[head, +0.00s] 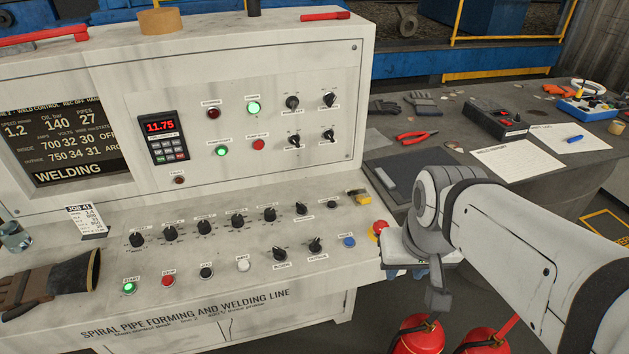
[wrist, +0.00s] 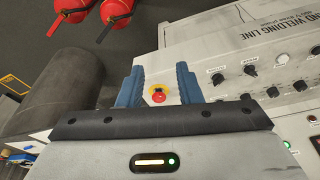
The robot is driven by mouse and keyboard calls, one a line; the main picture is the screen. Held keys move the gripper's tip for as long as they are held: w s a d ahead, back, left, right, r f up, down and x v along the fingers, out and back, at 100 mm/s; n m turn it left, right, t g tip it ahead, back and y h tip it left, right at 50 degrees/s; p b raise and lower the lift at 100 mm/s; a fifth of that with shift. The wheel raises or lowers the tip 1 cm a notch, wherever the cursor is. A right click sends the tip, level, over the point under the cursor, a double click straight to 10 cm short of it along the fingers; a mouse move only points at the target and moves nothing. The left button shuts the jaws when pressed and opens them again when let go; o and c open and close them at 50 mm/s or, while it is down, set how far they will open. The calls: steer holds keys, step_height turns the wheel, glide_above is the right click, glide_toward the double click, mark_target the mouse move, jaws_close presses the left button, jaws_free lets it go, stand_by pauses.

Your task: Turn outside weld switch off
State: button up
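The likely outside weld switch (head: 315,245) is a black rotary knob in the front row of the sloped console; its small label is hard to read. A similar knob (head: 279,254) sits just left of it. Their pointers are too small to read surely. The display (head: 68,147) shows "WELDING", with one row ending OFF and the row below ending ARC. My gripper (head: 407,272) is beyond the console's right end, right of the switch and apart from it. In the wrist view the blue fingers (wrist: 159,84) are spread and empty, with the red emergency stop (wrist: 159,97) seen between them.
A blue button (head: 349,242) and the emergency stop (head: 380,227) lie between the switch and my gripper. Several knobs (head: 238,221) stand close behind. A brown glove (head: 50,284) lies on the left. Red fire extinguishers (head: 418,335) stand below my arm. A bench (head: 460,195) is at right.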

steer(key=w+a+f+m+g, duration=0.1)
steer(key=w+a+m, duration=0.2)
steer(key=w+a, duration=0.55)
steer(key=m+g, duration=0.2)
steer(key=m, duration=0.1)
glide_above(314, 242)
step_height(314, 242, down, 6)
step_height(314, 242, down, 8)
steer(key=shift+r+p, duration=0.1)
steer(key=shift+p, duration=0.3)
jaws_close()
